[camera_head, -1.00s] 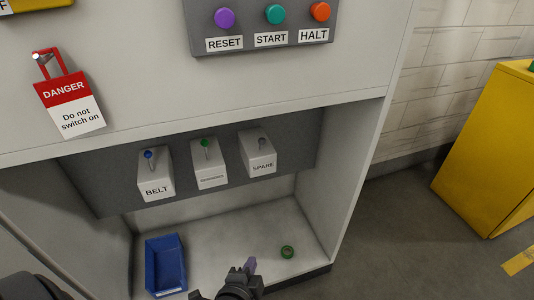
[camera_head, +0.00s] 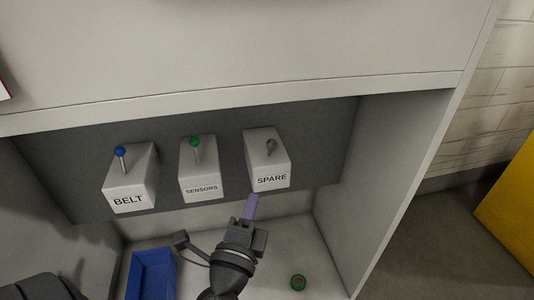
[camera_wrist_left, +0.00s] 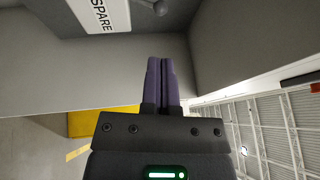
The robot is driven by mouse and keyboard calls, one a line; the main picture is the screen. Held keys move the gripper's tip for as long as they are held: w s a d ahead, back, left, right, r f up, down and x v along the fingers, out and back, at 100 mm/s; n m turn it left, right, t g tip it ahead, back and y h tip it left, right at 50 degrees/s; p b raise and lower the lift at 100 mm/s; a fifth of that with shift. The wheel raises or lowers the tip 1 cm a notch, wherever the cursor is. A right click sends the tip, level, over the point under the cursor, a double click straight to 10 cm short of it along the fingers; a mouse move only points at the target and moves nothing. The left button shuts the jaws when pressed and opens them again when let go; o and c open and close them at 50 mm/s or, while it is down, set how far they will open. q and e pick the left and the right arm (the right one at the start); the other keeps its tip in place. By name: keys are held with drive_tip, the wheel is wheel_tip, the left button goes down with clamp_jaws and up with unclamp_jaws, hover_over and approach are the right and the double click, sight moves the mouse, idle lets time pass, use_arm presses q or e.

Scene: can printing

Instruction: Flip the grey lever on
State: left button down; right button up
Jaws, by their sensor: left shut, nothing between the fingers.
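The grey lever (camera_head: 270,147) stands on the white box labelled SPARE (camera_head: 268,168), the rightmost of three lever boxes on the dark panel. My left gripper (camera_head: 251,206) is below and slightly left of the SPARE box, its purple fingers pointing up towards the box. It does not visibly touch the box. In the left wrist view the fingers (camera_wrist_left: 162,82) are closed together and empty. The SPARE box (camera_wrist_left: 100,14) shows at the top of that view, with a rounded grey piece just right of it. My right gripper is not in view.
A blue-knobbed lever (camera_head: 120,152) on the BELT box and a green-knobbed lever (camera_head: 196,143) on the SENSORS box stand to the left. The cabinet side wall (camera_head: 375,180) is close on the right.

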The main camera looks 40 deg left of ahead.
sight(270, 148)
use_arm(q)
drive_tip(key=p+x, duration=0.1)
drive_tip(key=x, duration=0.9)
drive_tip(key=shift+w+r+p, duration=0.1)
drive_tip(key=shift+w+p, duration=0.1)
drive_tip(key=shift+p, duration=0.15)
drive_tip(key=shift+w+a, duration=0.35)
drive_tip(key=shift+w, duration=0.3)
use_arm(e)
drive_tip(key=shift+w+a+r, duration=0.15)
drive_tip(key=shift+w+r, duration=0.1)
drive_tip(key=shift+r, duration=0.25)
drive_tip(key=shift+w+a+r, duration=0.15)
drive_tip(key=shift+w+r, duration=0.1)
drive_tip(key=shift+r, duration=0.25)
use_arm(q)
drive_tip(key=shift+r, duration=0.1)
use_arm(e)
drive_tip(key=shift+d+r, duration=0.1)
